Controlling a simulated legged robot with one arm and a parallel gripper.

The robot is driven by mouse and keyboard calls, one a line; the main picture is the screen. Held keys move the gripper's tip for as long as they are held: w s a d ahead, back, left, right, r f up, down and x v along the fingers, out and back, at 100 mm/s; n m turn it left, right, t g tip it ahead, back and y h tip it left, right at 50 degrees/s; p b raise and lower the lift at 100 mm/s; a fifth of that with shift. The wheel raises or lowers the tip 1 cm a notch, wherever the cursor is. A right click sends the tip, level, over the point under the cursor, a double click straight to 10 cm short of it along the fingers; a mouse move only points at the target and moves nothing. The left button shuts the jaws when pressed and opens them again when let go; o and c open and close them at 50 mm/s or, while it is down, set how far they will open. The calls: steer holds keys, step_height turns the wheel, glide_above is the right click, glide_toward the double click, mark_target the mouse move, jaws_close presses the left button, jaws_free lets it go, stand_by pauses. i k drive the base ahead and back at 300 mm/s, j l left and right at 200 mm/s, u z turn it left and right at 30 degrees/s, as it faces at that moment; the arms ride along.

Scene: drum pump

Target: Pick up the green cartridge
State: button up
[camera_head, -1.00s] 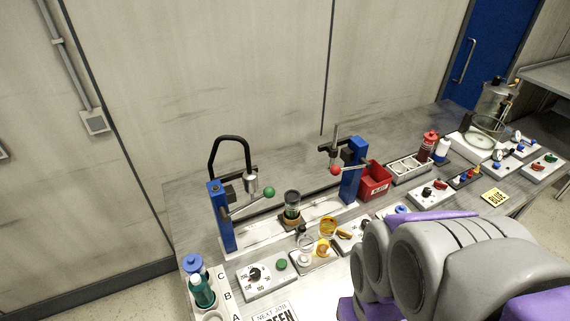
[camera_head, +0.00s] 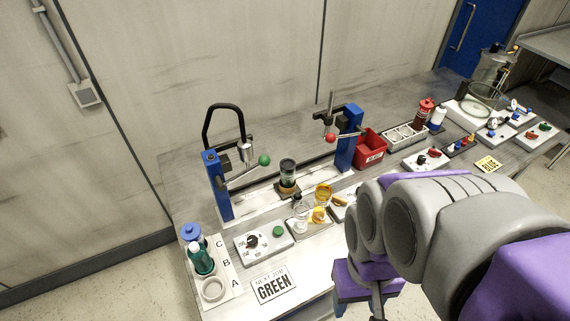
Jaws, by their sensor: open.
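A green-teal cartridge (camera_head: 201,262) with a pale top stands upright in a white rack (camera_head: 232,293) marked A, B and C at the left front of the bench. A blue-capped item (camera_head: 191,233) stands just behind it, and an empty round holder is in front. My gripper (camera_head: 362,300) is at the bottom right of centre, partly hidden by my arm and cut near the frame edge. It is open, with nothing seen in it, and well to the right of the cartridge.
A card reading GREEN (camera_head: 273,285) lies right of the rack. A dial box (camera_head: 263,246) sits behind the card. Two blue-posted presses (camera_head: 219,190) stand further back, with a dark-filled glass jar (camera_head: 288,172) between them. A red bin (camera_head: 370,149) is behind my arm.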

mark_target(287, 165)
steer(key=i+l+u, duration=0.15)
steer(key=l+u, duration=0.2)
steer(key=l, duration=0.4)
steer(key=i+l+u, duration=0.1)
steer(key=l+u, duration=0.3)
steer(key=l, duration=0.35)
